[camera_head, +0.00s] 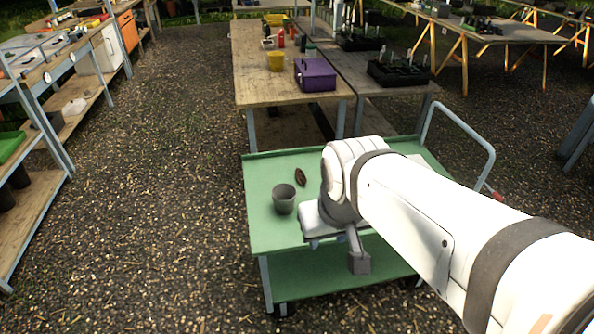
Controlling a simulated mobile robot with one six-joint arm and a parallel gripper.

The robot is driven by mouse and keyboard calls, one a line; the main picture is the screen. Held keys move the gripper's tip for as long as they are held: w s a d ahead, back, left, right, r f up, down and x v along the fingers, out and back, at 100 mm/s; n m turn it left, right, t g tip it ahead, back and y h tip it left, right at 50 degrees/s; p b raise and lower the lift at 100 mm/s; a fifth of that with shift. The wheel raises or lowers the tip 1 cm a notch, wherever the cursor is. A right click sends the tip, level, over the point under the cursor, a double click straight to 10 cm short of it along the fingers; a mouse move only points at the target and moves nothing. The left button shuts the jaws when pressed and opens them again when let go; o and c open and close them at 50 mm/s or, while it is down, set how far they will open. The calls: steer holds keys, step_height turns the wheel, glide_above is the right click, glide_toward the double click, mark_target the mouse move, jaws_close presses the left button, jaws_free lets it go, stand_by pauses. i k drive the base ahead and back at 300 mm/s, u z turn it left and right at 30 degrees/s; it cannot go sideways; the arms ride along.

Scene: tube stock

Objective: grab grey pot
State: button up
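A grey pot (284,199) stands upright on the top shelf of a green trolley (262,236), near its left side. It looks open at the top. My gripper (345,252) is over the trolley, to the right of the pot and apart from it in the picture. One dark grey finger shows at its lower end. The other finger is not clear, so I cannot tell how far apart they are. Nothing shows held in it. My white arm reaches in from the lower right and hides part of the trolley top.
A small brown object (301,177) lies behind the pot on the trolley. The trolley has a raised rim and a handle (478,145) at right. Behind is a wooden table (262,92) with a purple box (316,75) and a yellow pot (276,61). Gravel floor is clear at left.

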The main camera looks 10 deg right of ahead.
mark_target(283, 195)
steer(key=i, duration=1)
steer(key=z, duration=0.05)
